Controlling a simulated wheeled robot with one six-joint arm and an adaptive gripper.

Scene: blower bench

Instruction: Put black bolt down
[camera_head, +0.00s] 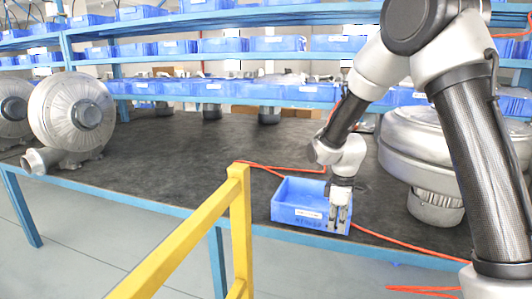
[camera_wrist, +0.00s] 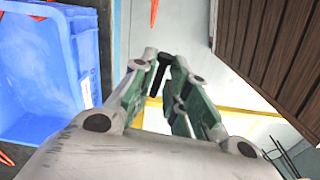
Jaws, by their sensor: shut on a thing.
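My gripper (camera_head: 339,222) points down at the right front part of a small blue bin (camera_head: 285,213) on the dark bench top. In the wrist view, my gripper (camera_wrist: 165,70) is shut on the black bolt (camera_wrist: 158,78), a small dark shaft between the fingertips. The blue bin also shows at the left of the wrist view (camera_wrist: 45,65), beside the fingers. Its inside looks empty where visible. The bolt cannot be made out in the head view. Whether the gripper is over the bin or just in front of its wall is hard to tell.
A yellow rail (camera_head: 240,215) stands in front of the bench (camera_head: 150,170). A large metal blower (camera_head: 425,150) is right of the bin, and another blower (camera_head: 72,115) is at the left. An orange cable (camera_head: 400,241) runs across the bench. The bench middle is clear.

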